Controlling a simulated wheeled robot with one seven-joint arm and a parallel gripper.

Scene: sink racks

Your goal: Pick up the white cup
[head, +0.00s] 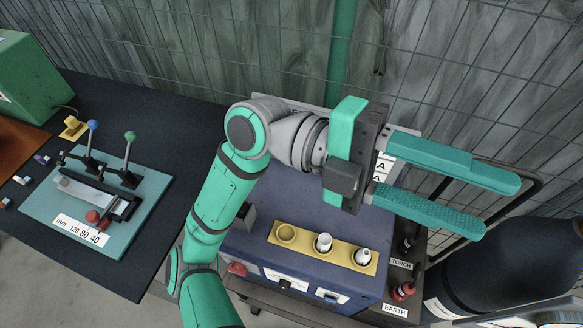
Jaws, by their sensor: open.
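Two small white cup-like pieces sit upright in a yellow holder (303,245) on the blue box: a left white piece (324,243) in the middle hole and a right white piece (363,257) in the right hole. The left hole looks empty. I cannot tell which piece is the white cup. My gripper (500,208) is open, with two long teal fingers spread apart and nothing visible between them. It is above and to the right of the holder in the picture, pointing right, apart from both pieces.
The blue box (262,248) stands right of a dark table (185,122). A teal board (148,205) with levers lies on that table. A dark cylinder (510,265) stands at the lower right, beside TORCH and EARTH labels. A wire mesh wall (270,50) runs behind.

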